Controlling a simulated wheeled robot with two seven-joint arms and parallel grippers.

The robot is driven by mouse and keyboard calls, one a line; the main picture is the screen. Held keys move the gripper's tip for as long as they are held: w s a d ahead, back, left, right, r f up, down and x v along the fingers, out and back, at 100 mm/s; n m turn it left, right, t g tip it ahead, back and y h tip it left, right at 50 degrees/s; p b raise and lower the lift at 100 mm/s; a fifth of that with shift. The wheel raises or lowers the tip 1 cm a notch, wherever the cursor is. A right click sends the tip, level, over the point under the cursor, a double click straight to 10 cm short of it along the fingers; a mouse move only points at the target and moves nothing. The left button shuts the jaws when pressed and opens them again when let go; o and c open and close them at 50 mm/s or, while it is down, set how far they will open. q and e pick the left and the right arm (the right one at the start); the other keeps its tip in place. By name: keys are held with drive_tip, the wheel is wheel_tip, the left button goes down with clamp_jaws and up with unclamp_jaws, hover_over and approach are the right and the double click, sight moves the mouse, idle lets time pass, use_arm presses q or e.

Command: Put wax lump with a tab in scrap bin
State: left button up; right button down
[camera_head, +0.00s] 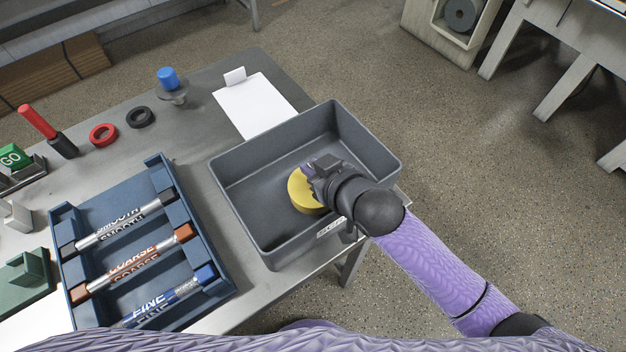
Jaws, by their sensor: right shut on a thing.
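The wax lump (304,194) is a yellow, rounded piece inside the outline of the grey scrap bin (240,217). My right gripper (314,177) is shut on it, reaching in from the right over the bin's right wall. The gripper hides the lump's right side, and its tab cannot be made out clearly. I cannot tell whether the lump touches the bin floor or hangs just above it. The rest of the bin looks empty. My left gripper is not in view.
A blue rack (70,230) with several labelled rods stands left of the bin. White paper (252,107) lies behind it. A blue knob on a stand (168,80), a red ring (103,134) and a black ring (140,117) sit at the back left. Open floor lies to the right.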

sight(299, 192)
wheel_tip(299, 192, down, 3)
drive_tip(key=shift+f+b, duration=0.1)
drive_tip(key=shift+b, duration=0.4)
drive_tip(key=shift+r, duration=0.2)
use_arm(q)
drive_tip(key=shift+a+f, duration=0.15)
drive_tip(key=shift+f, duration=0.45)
use_arm(e)
drive_tip(key=shift+f, duration=0.1)
drive_tip(key=c, duration=1.1)
unclamp_jaws()
drive_tip(key=shift+f, duration=0.1)
drive_tip(key=o, duration=0.4)
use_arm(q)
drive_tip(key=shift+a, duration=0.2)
